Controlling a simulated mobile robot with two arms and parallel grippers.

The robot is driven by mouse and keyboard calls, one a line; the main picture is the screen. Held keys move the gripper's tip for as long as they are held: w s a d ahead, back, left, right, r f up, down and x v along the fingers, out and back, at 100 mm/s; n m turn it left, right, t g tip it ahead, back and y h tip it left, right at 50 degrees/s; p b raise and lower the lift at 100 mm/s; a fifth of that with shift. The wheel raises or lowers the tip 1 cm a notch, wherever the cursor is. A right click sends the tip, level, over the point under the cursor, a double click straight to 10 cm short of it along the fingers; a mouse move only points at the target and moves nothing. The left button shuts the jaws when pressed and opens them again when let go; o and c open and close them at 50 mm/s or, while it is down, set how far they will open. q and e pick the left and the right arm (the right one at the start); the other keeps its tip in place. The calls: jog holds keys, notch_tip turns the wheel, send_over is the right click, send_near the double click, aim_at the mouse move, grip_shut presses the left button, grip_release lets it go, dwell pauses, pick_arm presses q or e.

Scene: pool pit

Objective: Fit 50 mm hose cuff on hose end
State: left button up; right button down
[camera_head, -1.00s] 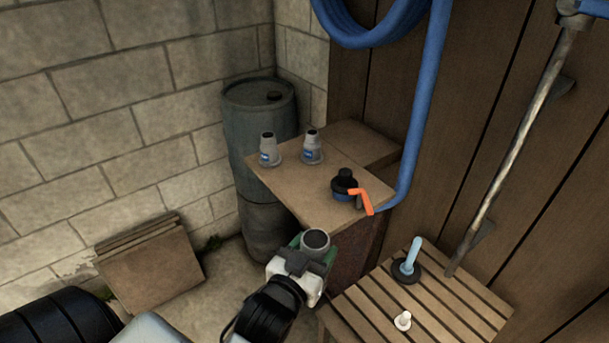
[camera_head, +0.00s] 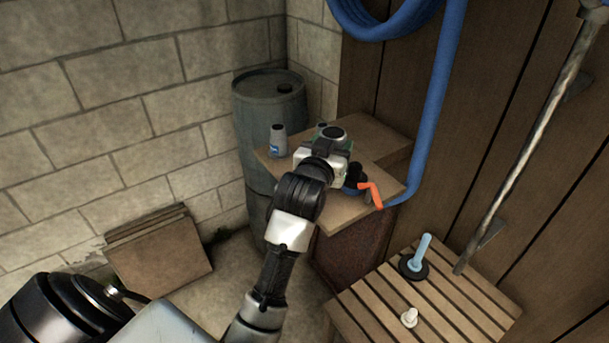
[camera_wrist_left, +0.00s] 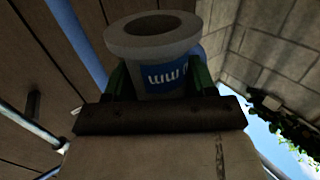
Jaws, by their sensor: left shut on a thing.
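My left gripper (camera_head: 330,146) is shut on a grey cuff (camera_head: 334,133), held upright with its open mouth up, over the back shelf table. In the left wrist view the held cuff (camera_wrist_left: 165,50) shows its wide rim and a blue label between green finger pads. Another grey cuff (camera_head: 278,141) stands on the table left of the gripper. A further cuff is mostly hidden behind the gripper. The blue hose (camera_head: 436,110) comes down the wooden wall and bends toward the table's right edge. A black piece with an orange lever (camera_head: 373,195) is partly hidden beside my gripper.
The tan table (camera_head: 340,212) stands by a dark barrel (camera_head: 262,115). A slatted bench (camera_head: 455,310) in front carries a light-blue handled tool (camera_head: 420,256) and a small white piece (camera_head: 409,318). Brown boards (camera_head: 160,255) lean at the left wall.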

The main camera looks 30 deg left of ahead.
pick_arm(q)
jog(key=w+a+f, duration=0.1)
jog(key=a+f, duration=0.1)
jog(key=a, duration=0.1)
jog(key=w+a+f+p, duration=0.1)
jog(key=w+a+f, duration=0.1)
jog(key=a, duration=0.2)
jog(key=w+a+f+p, duration=0.1)
jog(key=w+a+f, duration=0.1)
jog(key=a+f, duration=0.1)
jog(key=shift+w+a, duration=0.15)
jog(key=shift+w, duration=0.05)
notch_tip(320, 180, down, 3)
jog(key=shift+f+p, duration=0.15)
jog(key=shift+p, duration=0.7)
jog(key=shift+f, duration=0.2)
jog(key=shift+f, duration=0.2)
jog(key=o, duration=0.9)
jog(key=shift+o, duration=0.2)
